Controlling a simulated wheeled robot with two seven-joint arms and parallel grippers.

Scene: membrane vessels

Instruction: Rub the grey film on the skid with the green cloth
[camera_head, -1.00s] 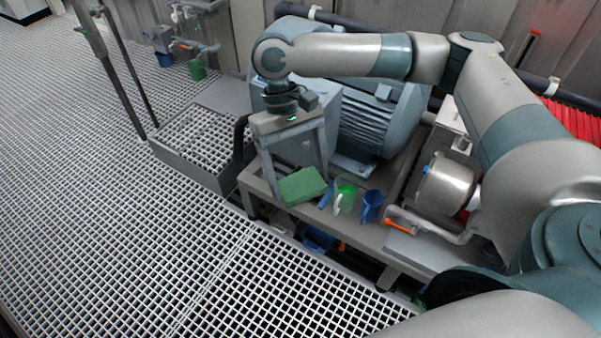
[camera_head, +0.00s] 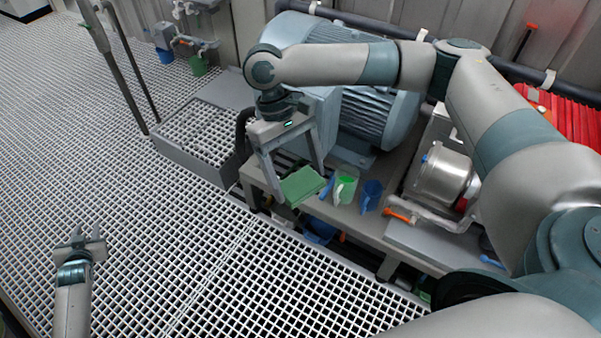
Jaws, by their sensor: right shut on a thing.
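The green cloth (camera_head: 301,186) is a folded pad at the front left edge of the grey skid (camera_head: 398,226). My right gripper (camera_head: 300,184) reaches down from above with one finger at each side of the cloth and is shut on it. I cannot tell whether the cloth touches the skid top. I cannot make out the grey film; the cloth and fingers cover part of the skid there. My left gripper (camera_head: 86,240) is at the lower left above the floor grating, its fingers apart and empty, far from the cloth.
Right of the cloth stand a blue-handled tool (camera_head: 327,188), a green mug (camera_head: 346,189) and a blue jug (camera_head: 371,196). A large motor (camera_head: 375,115) stands behind, and a steel vessel (camera_head: 441,178) with an orange-handled pipe to the right. Open floor grating (camera_head: 170,240) lies in front.

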